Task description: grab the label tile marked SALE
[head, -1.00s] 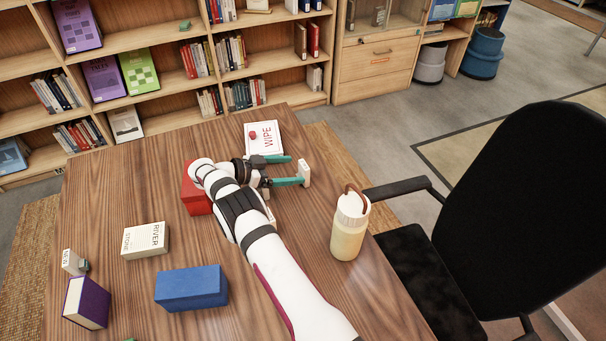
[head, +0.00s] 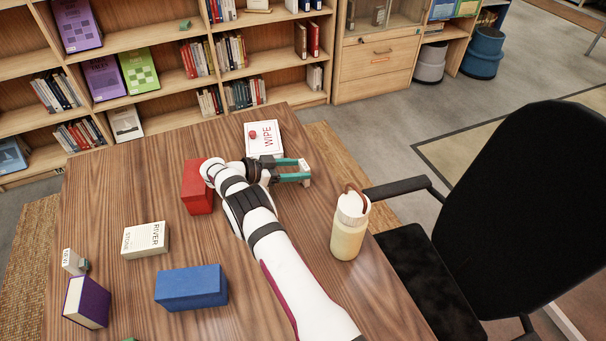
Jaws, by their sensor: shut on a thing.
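My gripper (head: 300,171), with teal fingers, is at the far right part of the wooden table, near its right edge. It is shut on a small white label tile (head: 305,167). The tile's marking cannot be read from here, and the fingers hide part of it. Another small white label tile (head: 69,260), which seems to read NEW, stands at the left edge of the table, far from my gripper.
A red block (head: 196,188) is left of my arm. A bottle (head: 349,232) stands in front, on the right. A RIVER STONE book (head: 145,240), blue block (head: 191,289) and purple book (head: 87,303) occupy the left.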

